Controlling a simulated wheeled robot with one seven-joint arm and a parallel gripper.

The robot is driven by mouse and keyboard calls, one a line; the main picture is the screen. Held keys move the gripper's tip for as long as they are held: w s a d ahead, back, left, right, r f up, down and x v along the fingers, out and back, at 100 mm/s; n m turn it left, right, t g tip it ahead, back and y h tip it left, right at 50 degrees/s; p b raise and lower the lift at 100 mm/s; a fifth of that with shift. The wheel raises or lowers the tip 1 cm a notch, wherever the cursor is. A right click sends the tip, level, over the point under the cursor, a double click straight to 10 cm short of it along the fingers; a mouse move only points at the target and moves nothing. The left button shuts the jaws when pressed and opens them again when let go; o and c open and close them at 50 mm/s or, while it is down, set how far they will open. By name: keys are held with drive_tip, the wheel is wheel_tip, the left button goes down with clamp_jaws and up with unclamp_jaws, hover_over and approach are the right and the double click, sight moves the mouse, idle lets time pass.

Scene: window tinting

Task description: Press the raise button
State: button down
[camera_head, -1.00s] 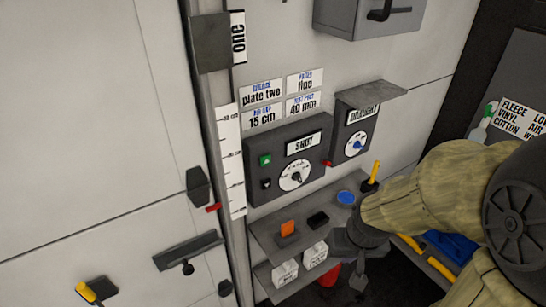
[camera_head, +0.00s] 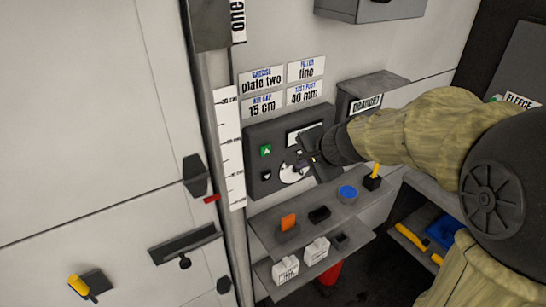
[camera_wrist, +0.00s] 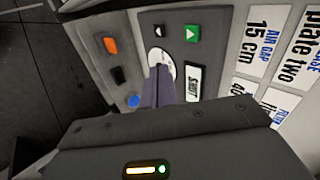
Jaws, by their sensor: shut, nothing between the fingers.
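The raise button is a green square with a white up arrow (camera_head: 266,150) on the dark control box (camera_head: 254,191). It also shows in the wrist view (camera_wrist: 192,33), clear of the fingers. A black button (camera_head: 266,176) sits below it. A white round dial (camera_head: 290,174) is to the right of both, partly covered by my gripper. My gripper (camera_head: 298,160) is shut and empty, in front of the dial and right of the green button. In the wrist view the closed fingers (camera_wrist: 158,70) overlap the dial; I cannot tell whether they touch it.
A shelf (camera_head: 262,222) below the box holds an orange block (camera_head: 288,222), a black block (camera_head: 319,215) and a blue disc (camera_head: 347,192). A draught box (camera_head: 365,88) is to the right. A white scale strip (camera_head: 229,150) stands left of the box.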

drive_tip(key=shift+w+a+r+m, duration=0.45)
drive_tip(key=shift+w+r, duration=0.15)
drive_tip(key=shift+r, duration=0.1)
drive_tip(key=shift+f, duration=0.1)
drive_tip(key=p, duration=0.1)
approach(268, 154)
drive_tip(key=s+f+x, duration=0.1)
drive_tip(key=x, duration=0.4)
drive_tip(key=shift+w+a+r+p, duration=0.15)
drive_tip(key=shift+w+p, duration=0.2)
drive_tip(key=shift+w, duration=0.3)
